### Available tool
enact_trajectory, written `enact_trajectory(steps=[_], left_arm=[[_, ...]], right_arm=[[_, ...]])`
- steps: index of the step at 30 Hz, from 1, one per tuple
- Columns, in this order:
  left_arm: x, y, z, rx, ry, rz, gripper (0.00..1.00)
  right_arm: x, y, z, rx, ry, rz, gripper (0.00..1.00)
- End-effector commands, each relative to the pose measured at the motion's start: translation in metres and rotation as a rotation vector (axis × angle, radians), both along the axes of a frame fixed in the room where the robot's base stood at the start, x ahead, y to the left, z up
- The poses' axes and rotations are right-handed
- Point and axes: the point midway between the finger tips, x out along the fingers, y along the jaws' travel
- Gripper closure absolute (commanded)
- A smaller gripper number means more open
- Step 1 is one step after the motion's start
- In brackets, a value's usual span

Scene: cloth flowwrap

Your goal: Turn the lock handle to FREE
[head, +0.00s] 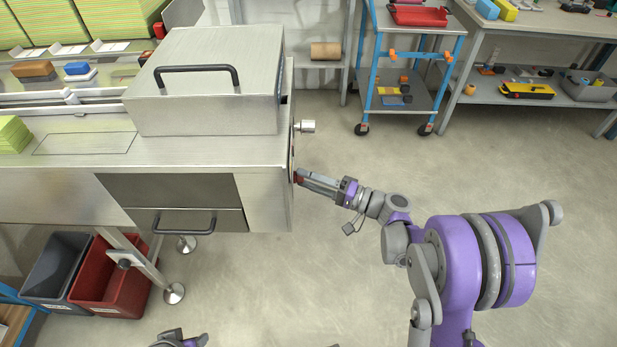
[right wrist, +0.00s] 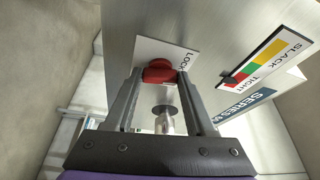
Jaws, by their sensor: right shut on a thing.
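The lock handle (right wrist: 160,72) is a red knob on a white label on the machine's metal side panel. The letters "LOCK" show partly beside it; the rest of the label is hidden. My right gripper (right wrist: 158,82) is shut on the handle, one finger on each side. In the head view my right gripper (head: 304,181) reaches the machine's right end face, and only a little red of the handle shows at its tips. My left gripper (head: 180,340) shows only in part at the bottom edge, and its fingers cannot be made out.
A "SLACK/TIGHT" gauge (right wrist: 267,62) is on the same panel. A blue cart (head: 408,55) stands at the back. A red bin (head: 112,280) is under the machine. The floor around my right arm is clear.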

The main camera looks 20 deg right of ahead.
Motion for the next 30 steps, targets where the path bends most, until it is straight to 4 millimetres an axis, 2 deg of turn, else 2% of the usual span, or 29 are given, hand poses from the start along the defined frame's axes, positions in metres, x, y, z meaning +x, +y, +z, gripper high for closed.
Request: enact_trajectory(steps=[15,30], left_arm=[[-0.002,0.0,0.027,0.0,-0.009,0.0,0.5],[-0.003,0.0,0.041,0.0,-0.014,0.0,0.5]], right_arm=[[0.0,0.0,0.006,0.133,0.471,0.0,1.0],[0.001,0.0,0.008,0.243,0.849,0.001,1.0]])
